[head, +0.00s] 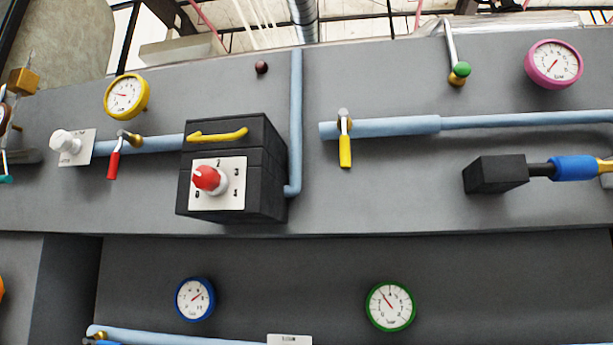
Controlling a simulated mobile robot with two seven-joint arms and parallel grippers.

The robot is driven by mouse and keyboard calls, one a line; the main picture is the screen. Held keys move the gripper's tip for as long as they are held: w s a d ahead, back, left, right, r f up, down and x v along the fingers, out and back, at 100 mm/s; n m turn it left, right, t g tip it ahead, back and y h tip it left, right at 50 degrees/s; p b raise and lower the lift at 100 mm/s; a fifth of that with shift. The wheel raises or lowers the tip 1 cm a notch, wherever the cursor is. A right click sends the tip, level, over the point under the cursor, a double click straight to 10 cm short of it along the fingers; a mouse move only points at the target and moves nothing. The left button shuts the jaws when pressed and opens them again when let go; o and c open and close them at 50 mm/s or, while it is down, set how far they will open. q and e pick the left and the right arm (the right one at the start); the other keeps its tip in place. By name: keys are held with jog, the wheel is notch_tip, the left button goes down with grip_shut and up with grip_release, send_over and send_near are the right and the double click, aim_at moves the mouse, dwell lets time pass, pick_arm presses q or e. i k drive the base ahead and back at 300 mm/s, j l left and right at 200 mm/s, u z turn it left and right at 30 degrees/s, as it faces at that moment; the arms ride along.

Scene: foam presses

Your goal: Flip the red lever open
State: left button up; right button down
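The red lever (114,161) hangs down from a brass valve (131,139) on a light blue pipe (155,144), at the left of the grey panel in the head view. Its grip is red, and it points down and slightly left across the pipe. The pipe runs between a white knob on a white plate and a black box. Neither of my grippers shows in the head view.
The black box (262,170) with a yellow handle (217,135) and a red dial (208,178) juts out right of the lever. A white knob (66,142) is to its left, a yellow gauge (126,97) above. A yellow lever (345,150) hangs further right.

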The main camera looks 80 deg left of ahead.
aim_at(113, 167)
jog(key=k+j+u, duration=0.1)
jog(key=k+u, duration=0.15)
jog(key=k, duration=0.35)
jog(key=u, duration=2.8)
jog(key=k+l+u, duration=0.25)
jog(key=l+u, duration=0.25)
jog(key=i+l, duration=0.1)
jog(key=l, duration=0.45)
jog(key=j+u, duration=0.1)
jog(key=j, duration=0.2)
jog(key=i+j+u, duration=0.25)
jog(key=i+j, duration=0.35)
